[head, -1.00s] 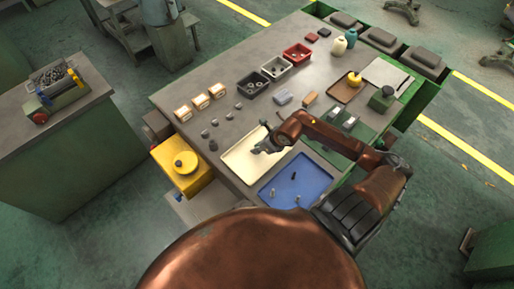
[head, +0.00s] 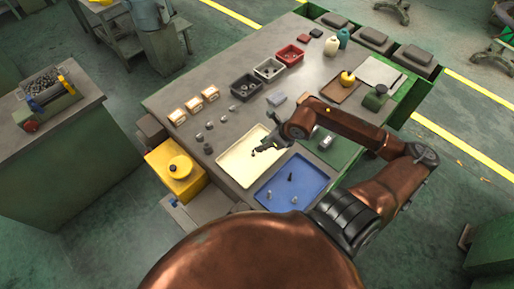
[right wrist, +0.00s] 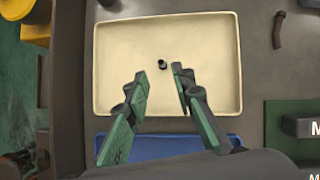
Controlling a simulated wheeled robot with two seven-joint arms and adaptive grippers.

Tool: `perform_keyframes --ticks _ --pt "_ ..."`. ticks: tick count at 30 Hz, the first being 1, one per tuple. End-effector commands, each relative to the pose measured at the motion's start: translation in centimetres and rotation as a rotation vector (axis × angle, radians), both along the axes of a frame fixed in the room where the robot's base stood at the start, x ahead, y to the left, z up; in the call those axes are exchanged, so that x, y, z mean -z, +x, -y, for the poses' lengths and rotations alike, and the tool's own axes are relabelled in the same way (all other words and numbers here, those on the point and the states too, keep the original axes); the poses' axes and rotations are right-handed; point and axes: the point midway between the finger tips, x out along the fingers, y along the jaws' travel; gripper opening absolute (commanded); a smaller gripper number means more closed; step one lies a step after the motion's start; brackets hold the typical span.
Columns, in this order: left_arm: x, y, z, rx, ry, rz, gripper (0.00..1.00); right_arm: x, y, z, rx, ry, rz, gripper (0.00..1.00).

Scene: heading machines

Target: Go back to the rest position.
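My right gripper (head: 262,149) hangs over the cream tray (head: 236,169) in the head view. In the right wrist view its two fingers (right wrist: 160,90) are apart with nothing between the tips. A small dark part (right wrist: 163,64) stands on the cream tray (right wrist: 120,40) beyond the fingertips, apart from them. My right arm reaches over the table's right side, bent at the elbow. My left gripper is not in view.
A blue tray (head: 312,183) with a few small parts lies in front of the cream one. Bins, including a red bin (head: 290,55), stand farther back. A yellow box (head: 176,172) is at the table's left edge. A second bench (head: 60,135) stands left across open floor.

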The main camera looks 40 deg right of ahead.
Motion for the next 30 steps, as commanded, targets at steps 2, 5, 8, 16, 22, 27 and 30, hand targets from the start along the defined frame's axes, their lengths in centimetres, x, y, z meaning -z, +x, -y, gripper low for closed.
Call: perform_keyframes --ticks 2,5,8,16,22,27,30 --pt "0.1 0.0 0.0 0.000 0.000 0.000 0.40 -0.8 -0.5 0.2 0.001 -0.001 -0.001 0.23" --pt "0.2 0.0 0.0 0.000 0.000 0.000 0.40 -1.4 -0.9 0.3 0.001 -0.001 -0.001 0.23" --pt "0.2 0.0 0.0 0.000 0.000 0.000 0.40 -1.8 -1.0 0.3 0.001 0.000 0.000 0.23" --pt "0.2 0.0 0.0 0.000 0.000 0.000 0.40 -1.8 -1.0 0.3 0.001 0.001 0.001 0.23" --pt "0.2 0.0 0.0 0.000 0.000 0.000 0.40 -1.8 -1.0 0.3 0.001 0.000 0.000 0.23" --pt "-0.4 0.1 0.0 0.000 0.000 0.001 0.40 -2.4 -1.0 0.3 0.000 0.000 0.001 0.23" --pt "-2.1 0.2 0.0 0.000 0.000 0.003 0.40 -4.1 -1.0 0.3 0.001 0.000 0.003 0.23"
